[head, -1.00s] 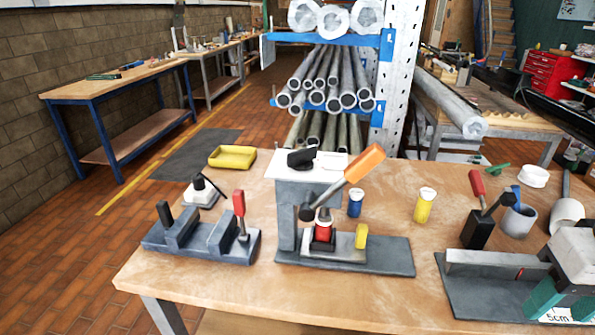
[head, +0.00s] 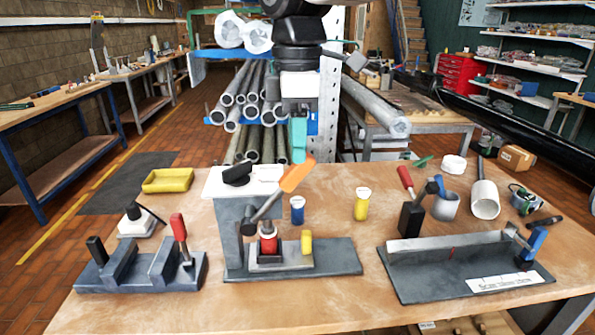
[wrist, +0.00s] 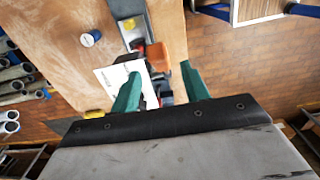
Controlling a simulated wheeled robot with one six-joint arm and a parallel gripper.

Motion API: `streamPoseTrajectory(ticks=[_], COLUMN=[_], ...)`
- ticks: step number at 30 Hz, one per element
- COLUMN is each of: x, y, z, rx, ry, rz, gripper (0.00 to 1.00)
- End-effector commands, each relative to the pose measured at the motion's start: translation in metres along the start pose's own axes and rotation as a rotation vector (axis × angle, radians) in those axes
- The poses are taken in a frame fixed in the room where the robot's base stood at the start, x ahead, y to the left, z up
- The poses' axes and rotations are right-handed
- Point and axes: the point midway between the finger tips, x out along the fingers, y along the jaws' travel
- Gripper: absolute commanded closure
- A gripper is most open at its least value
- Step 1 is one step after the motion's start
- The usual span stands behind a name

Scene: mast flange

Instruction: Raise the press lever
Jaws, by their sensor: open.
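The press (head: 232,235) stands on its dark base plate near the middle of the workbench. Its lever (head: 262,207) slants up to the right and ends in an orange handle (head: 296,177). A red piece (head: 268,243) is below the press ram, and a yellow block (head: 306,241) stands beside it. My gripper (head: 298,160) points down with its teal fingers just above or behind the handle; contact is unclear. In the wrist view, my gripper (wrist: 161,72) is open, and the orange handle (wrist: 156,55) shows between and beyond the fingertips.
A vise-like fixture (head: 140,268) is left of the press. A grey fixture with a red-handled clamp (head: 408,208) is at right. A yellow tray (head: 167,181) lies at the back left. The front bench strip is clear.

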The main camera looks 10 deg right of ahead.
Motion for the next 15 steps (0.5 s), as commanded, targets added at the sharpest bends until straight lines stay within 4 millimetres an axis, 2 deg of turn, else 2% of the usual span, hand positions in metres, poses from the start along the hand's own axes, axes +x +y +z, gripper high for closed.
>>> streamPoseTrajectory(ticks=[9, 15], x=[0.05, 0.062], y=[-0.001, 0.0], z=[0.001, 0.001], rx=[0.004, 0.005], ry=[-0.001, 0.0], rz=[-0.001, 0.0], gripper=[0.55, 0.55])
